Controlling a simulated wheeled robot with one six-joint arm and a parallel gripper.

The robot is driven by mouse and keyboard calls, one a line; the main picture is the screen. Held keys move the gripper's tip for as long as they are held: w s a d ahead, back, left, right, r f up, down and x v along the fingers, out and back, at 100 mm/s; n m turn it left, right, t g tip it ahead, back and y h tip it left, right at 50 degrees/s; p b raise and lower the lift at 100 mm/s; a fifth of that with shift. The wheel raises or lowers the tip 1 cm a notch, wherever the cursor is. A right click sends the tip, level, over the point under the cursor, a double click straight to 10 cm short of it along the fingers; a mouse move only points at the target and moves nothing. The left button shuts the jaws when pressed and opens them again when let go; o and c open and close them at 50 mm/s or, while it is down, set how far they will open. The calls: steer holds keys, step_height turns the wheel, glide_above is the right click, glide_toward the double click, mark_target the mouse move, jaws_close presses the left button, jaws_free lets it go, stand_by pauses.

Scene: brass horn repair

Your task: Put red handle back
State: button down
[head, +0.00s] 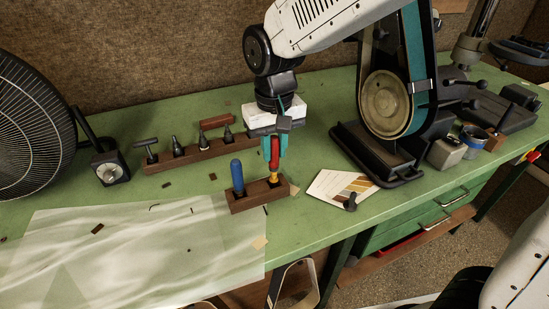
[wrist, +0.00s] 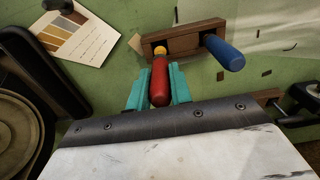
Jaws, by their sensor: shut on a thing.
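The red handle (head: 274,156) is upright between the teal fingers of my gripper (head: 274,148). Its brass-coloured lower end (head: 273,178) meets the right part of a small wooden block (head: 260,194). In the wrist view my gripper (wrist: 158,88) is shut around the red handle (wrist: 160,82), whose yellow tip (wrist: 159,50) is at the block (wrist: 185,38). I cannot tell how deep the tip sits in the block. A blue handle (head: 237,177) stands upright in the left part of the same block, and also shows in the wrist view (wrist: 224,53).
A long wooden rack (head: 190,154) with several tools stands behind the block. A belt sander (head: 385,110) and a colour card (head: 340,188) are to the right. A fan (head: 35,130) is at the left. A translucent sheet (head: 130,250) covers the front left bench.

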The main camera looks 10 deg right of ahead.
mark_target(274, 170)
steer(key=shift+f, duration=1.6)
steer(key=shift+f, duration=0.1)
steer(key=c, duration=1.3)
jaws_free()
steer(key=shift+o, duration=0.2)
step_height(274, 170, up, 12)
steer(key=shift+r, duration=0.15)
steer(key=s+d+r+m, duration=0.2)
steer(key=s+d, duration=0.6)
steer(key=d, duration=0.4)
steer(key=s+d+f+m+t, duration=0.1)
steer(key=s+d+f, duration=0.2)
steer(key=s+d, duration=0.5)
steer(key=s, duration=0.3)
steer(key=shift+s+d+f, duration=0.2)
steer(key=shift+s+d, duration=0.05)
steer(key=shift+d, duration=0.15)
